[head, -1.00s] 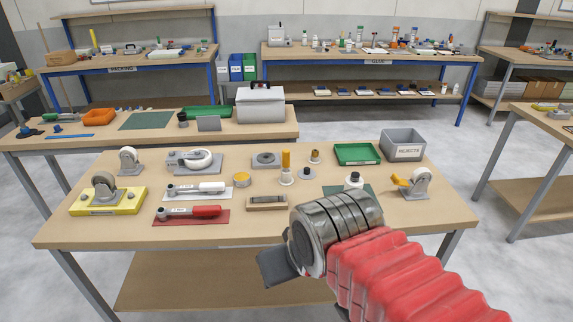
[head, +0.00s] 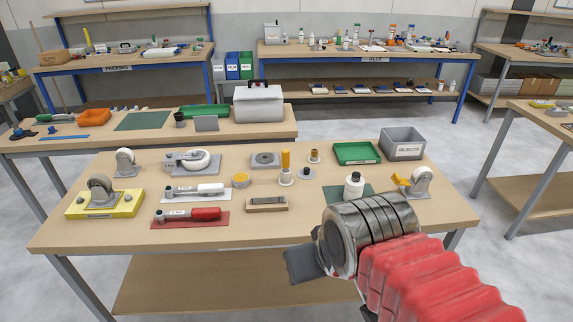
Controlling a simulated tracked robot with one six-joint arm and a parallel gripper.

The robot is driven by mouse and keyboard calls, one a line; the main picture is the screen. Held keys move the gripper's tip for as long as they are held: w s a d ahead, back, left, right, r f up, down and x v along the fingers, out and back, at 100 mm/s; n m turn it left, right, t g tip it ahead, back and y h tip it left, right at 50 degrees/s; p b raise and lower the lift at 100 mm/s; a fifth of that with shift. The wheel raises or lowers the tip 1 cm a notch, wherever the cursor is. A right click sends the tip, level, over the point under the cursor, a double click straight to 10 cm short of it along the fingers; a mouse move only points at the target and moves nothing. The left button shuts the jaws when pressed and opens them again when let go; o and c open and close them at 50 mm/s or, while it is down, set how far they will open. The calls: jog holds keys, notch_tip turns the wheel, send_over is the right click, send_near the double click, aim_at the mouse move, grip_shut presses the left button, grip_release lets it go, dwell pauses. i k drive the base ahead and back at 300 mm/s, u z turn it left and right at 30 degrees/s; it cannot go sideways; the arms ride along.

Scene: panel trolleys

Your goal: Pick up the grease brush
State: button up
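An orange upright handle in a white cup-like base (head: 286,168) stands near the middle of the front table; it may be the grease brush, but I cannot tell for sure. A wooden block with a dark inlay (head: 267,204) lies nearer the front edge. My gripper (head: 303,264) shows only as a dark flat piece beyond my silver wrist, in front of the table's front edge and apart from these objects. Its fingers are mostly hidden, so its opening does not show.
A white bottle (head: 353,186) stands on a green mat close behind my wrist. Red (head: 206,214) and white (head: 209,189) tools lie left. Casters, a yellow tin (head: 241,181), a green tray (head: 357,153) and a grey rejects bin (head: 402,143) are around. Bare tabletop lies between them.

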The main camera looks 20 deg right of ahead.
aim_at(285, 153)
jog(key=i, duration=1)
